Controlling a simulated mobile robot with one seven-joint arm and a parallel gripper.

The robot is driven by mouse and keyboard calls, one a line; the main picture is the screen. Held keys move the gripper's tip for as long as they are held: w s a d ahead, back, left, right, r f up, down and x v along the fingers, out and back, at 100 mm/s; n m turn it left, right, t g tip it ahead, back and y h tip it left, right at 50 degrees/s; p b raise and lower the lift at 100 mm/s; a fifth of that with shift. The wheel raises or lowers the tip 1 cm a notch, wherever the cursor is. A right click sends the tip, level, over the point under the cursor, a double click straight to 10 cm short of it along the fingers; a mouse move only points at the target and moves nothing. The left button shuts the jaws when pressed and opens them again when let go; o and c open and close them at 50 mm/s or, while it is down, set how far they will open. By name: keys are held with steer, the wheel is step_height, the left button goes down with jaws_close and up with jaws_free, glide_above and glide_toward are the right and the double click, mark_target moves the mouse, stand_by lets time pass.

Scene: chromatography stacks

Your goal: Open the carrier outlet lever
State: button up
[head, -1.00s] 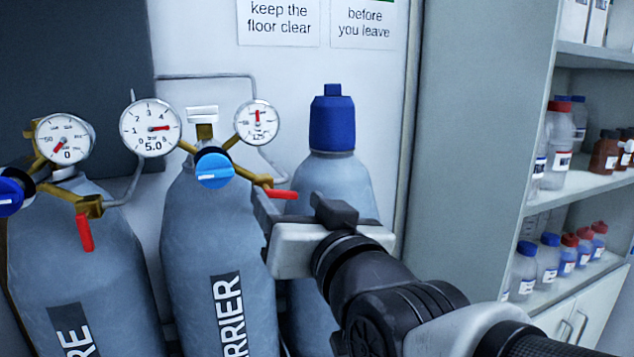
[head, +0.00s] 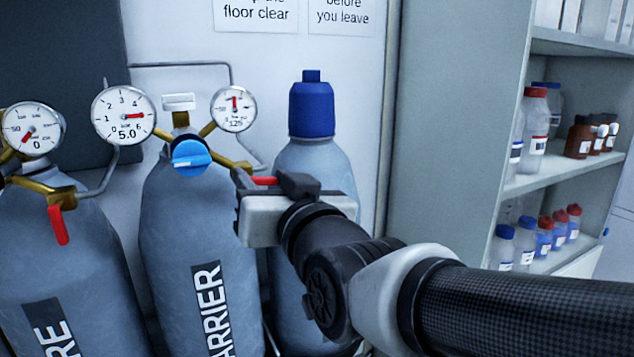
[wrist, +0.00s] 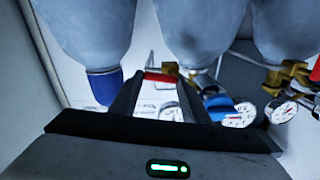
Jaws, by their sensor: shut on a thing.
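The carrier cylinder (head: 176,235) is grey, with its label partly readable as "ARRIER". On top is a brass regulator with a blue knob (head: 191,158) and two gauges, the left (head: 124,116) and the right (head: 233,109). The red carrier outlet lever (head: 265,181) sticks out to the right of the brass outlet, roughly level. My gripper (head: 272,186) is at the lever, with the lever between its fingers, shut on it. In the wrist view the red lever (wrist: 160,77) shows between the fingertips of my gripper (wrist: 158,84).
Left of it stands another cylinder (head: 62,265) with its own red lever (head: 58,225) hanging down. Close behind my gripper is a blue-capped cylinder (head: 312,160). A shelf with bottles (head: 545,180) stands at the right.

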steer(key=shift+n+b, duration=0.8)
steer(key=shift+n, duration=0.1)
steer(key=shift+r+n, duration=0.15)
steer(key=shift+n, duration=0.15)
steer(key=o, duration=1)
steer(key=shift+o, duration=0.2)
steer(key=b+v, duration=0.2)
steer(key=v, duration=1.5)
steer(key=shift+s, duration=0.25)
